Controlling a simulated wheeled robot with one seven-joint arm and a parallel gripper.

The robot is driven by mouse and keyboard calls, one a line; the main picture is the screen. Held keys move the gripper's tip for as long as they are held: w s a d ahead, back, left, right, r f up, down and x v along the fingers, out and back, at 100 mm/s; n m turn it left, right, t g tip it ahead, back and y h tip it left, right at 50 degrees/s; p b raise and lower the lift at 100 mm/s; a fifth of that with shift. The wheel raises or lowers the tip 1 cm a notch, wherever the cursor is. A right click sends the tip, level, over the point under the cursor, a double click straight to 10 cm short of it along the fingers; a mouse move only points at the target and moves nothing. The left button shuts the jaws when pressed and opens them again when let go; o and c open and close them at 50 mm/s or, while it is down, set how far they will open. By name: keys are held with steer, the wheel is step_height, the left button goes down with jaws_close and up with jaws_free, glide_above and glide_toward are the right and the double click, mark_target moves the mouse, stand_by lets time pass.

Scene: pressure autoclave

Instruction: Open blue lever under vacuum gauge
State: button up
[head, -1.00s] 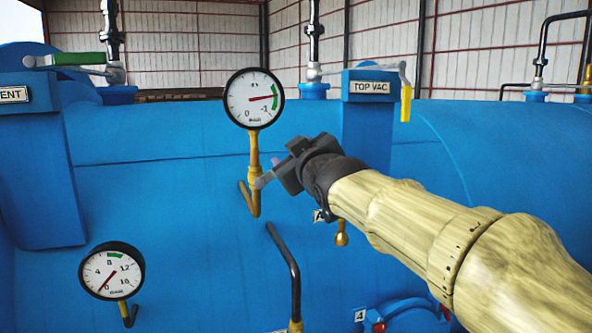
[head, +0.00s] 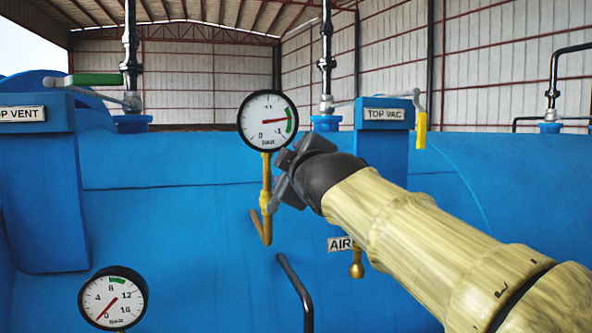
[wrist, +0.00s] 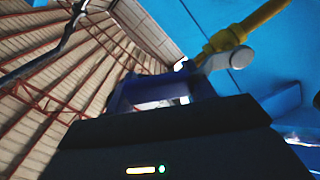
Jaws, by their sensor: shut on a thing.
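The vacuum gauge (head: 267,121) is a round white dial with a black rim and a red needle. It stands on a brass pipe (head: 266,185) against the blue vessel. The lever's grey metal end (head: 274,203) rises steeply from the valve on this pipe to my gripper (head: 285,176). In the wrist view the lever's pale metal end (wrist: 226,60) meets the brass pipe (wrist: 245,32), and its dark blue handle (wrist: 150,94) lies across my gripper. My gripper is shut on this handle, just below and right of the gauge. In the head view the fingers hide the handle.
A green-handled lever (head: 97,79) is at upper left and a yellow-handled lever (head: 421,130) at upper right, by the TOP VAC sign (head: 384,114). A second gauge (head: 113,299) is at lower left. A bent black pipe (head: 296,290) stands below my gripper.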

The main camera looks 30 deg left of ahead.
steer(key=shift+s+a, duration=0.1)
stand_by(0.3)
steer(key=o, duration=1.1)
steer(key=shift+s, duration=0.1)
steer(key=shift+r, duration=0.1)
